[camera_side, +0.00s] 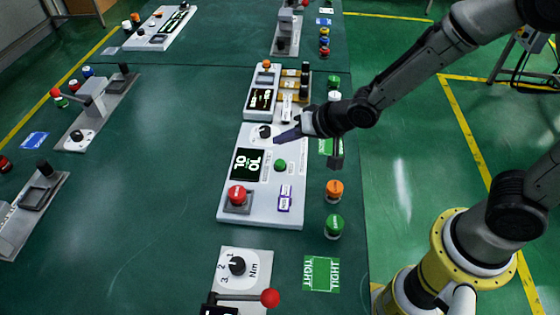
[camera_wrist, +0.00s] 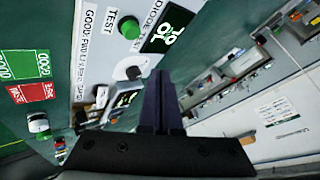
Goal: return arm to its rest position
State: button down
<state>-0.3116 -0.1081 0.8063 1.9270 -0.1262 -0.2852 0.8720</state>
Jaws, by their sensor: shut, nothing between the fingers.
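My gripper (camera_side: 276,143) is over the white control panel (camera_side: 223,205), its tip close to the black knob (camera_side: 265,131) at the panel's far end. Its two dark fingers (camera_wrist: 160,85) lie together in the wrist view, with nothing between them. I cannot tell whether the fingers touch the panel. The panel carries a black display (camera_side: 247,165), a green button (camera_side: 280,166) and a red button (camera_side: 237,195). In the wrist view the green button (camera_wrist: 129,28) and the knob (camera_wrist: 133,72) show left of the fingers.
An orange button (camera_side: 334,189) and a green one (camera_side: 334,225) stand right of the panel. A dial plate (camera_side: 255,262) and a red-balled lever (camera_side: 270,298) are at the front. A second display box (camera_side: 262,97) stands behind. The green table (camera_side: 150,220) is bare at left front.

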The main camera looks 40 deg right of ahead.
jog(key=shift+d, duration=0.1)
jog(key=d+r+m+t, duration=0.1)
jog(key=d+r+t, duration=0.35)
jog(key=r, duration=0.95)
jog(key=s+d+r+g+h, duration=0.2)
jog(key=s+d+r, duration=0.4)
jog(key=d+r, duration=0.1)
jog(key=s+d+f+n+g, duration=0.1)
jog(key=s+f+n+g, duration=0.1)
jog(key=s, duration=0.8)
jog(key=s+d+f+n+g+h, duration=0.1)
jog(key=s+f+n+g, duration=0.2)
jog(key=s, duration=0.7)
jog(key=shift+d+f+n, duration=0.2)
jog(key=shift+d+n, duration=0.2)
